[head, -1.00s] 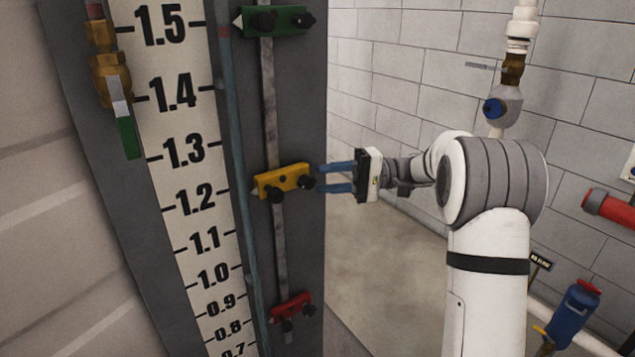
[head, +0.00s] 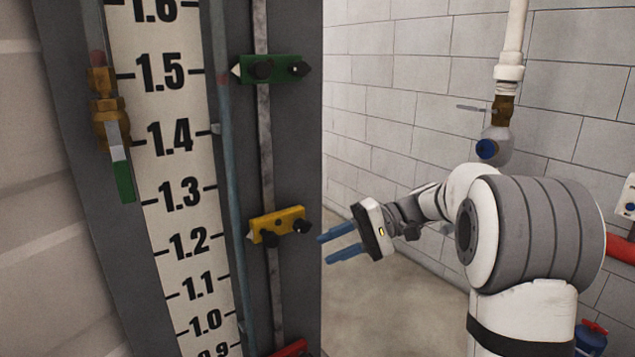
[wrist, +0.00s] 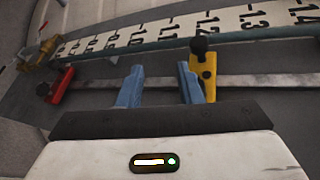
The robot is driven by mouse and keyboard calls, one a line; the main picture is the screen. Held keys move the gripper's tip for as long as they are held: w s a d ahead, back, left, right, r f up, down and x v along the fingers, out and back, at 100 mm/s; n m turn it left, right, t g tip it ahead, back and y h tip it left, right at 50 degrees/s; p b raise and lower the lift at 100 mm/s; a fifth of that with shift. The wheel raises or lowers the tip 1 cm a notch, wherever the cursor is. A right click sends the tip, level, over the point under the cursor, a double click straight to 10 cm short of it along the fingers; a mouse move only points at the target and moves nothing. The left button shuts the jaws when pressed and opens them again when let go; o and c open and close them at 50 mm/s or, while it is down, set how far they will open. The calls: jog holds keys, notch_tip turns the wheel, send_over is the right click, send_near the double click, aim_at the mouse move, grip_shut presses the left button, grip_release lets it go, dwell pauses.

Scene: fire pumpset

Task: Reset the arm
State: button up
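My gripper (head: 340,246) is in the middle right of the head view, to the right of the gauge panel and tilted slightly downward to the left. Its two blue fingers are apart with nothing between them. The fingertips sit just right of and below the yellow marker (head: 278,225), with a small gap in the head view. In the wrist view the fingers (wrist: 157,86) point toward the panel, and the yellow marker (wrist: 204,76) shows by the right finger. Whether they touch is not clear there.
A green marker (head: 270,69) sits above on the same rail, and a red marker (head: 290,348) below. The numbered scale (head: 170,140) and a green-handled valve (head: 120,165) are to the left. A pipe with a valve (head: 495,140) runs along the block wall. Floor between panel and wall is clear.

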jog(key=s+d+f+t+h, duration=0.2)
jog(key=s+d+f+h, duration=0.1)
jog(key=s, duration=0.4)
jog(key=s+d+f+t+h, duration=0.2)
jog(key=s+d+f+h, duration=0.2)
jog(key=s+h, duration=0.2)
jog(key=s+d+f+t+h, duration=0.1)
jog(key=s+d+f+h, duration=0.2)
jog(key=s, duration=0.6)
jog(key=shift+s+d+f+t+h, duration=0.15)
jog(key=shift+s+f+t+h, duration=0.2)
jog(key=shift+h, duration=0.55)
